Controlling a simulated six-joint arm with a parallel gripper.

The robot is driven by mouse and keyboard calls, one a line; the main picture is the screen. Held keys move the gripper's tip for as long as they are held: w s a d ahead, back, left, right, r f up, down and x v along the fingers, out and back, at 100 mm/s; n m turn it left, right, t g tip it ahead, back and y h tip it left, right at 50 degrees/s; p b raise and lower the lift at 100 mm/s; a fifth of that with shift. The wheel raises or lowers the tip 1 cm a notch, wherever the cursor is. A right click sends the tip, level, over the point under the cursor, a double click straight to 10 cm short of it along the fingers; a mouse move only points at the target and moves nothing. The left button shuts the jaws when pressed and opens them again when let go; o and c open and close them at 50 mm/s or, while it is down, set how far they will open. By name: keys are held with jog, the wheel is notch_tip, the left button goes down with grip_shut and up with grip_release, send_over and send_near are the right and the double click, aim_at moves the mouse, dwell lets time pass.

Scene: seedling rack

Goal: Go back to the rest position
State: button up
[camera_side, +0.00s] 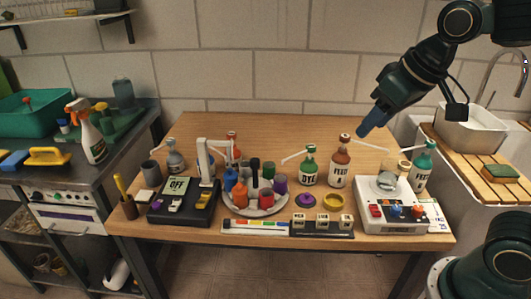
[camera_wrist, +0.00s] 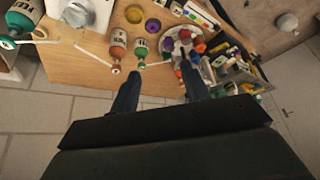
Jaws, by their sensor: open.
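My gripper (camera_side: 364,130) hangs in the air above the back right of the wooden table (camera_side: 290,128), up and right of the brown bottle (camera_side: 340,169). Its blue fingers point down and to the left. In the wrist view my gripper (camera_wrist: 158,72) is open, with its two fingers apart and nothing between them. The brown bottle shows there too (camera_wrist: 117,42), beyond the fingertips, as does the green bottle labelled DYE (camera_wrist: 140,47). Neither is touched by the fingers.
A round tray (camera_side: 232,205) of coloured pots stands mid-table. A dark device (camera_side: 180,215) is left of it, a white device (camera_side: 397,222) and another green bottle (camera_side: 424,168) at right. A sink basin (camera_side: 470,130) is right of my arm. The table's back strip is clear.

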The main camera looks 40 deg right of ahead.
jog(key=s+f, duration=0.2)
jog(key=s, duration=0.7)
jog(key=shift+s+d+f, duration=0.35)
jog(key=shift+d, duration=0.1)
